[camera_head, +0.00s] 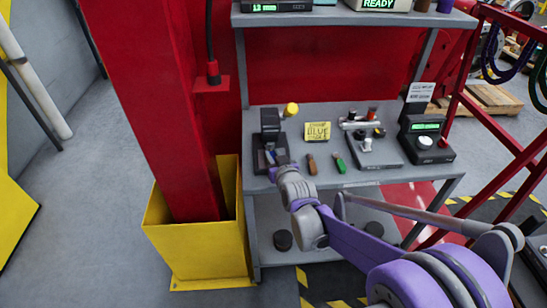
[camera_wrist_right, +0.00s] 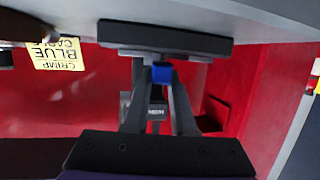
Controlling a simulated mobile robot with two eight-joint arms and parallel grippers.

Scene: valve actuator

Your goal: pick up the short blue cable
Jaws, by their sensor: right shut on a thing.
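My right gripper (camera_wrist_right: 162,80) is shut on a blue piece, the short blue cable (camera_wrist_right: 162,73), seen end-on between the fingertips in the right wrist view. Only a small blue part shows; the fingers hide the rest. In the head view my right arm reaches from the lower right to the left part of the workbench, and the gripper (camera_head: 275,157) is at the small dark holder (camera_head: 258,155). The cable is too small to make out there. My left gripper is not in view.
A red column (camera_head: 150,100) in a yellow guard (camera_head: 195,250) stands left.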

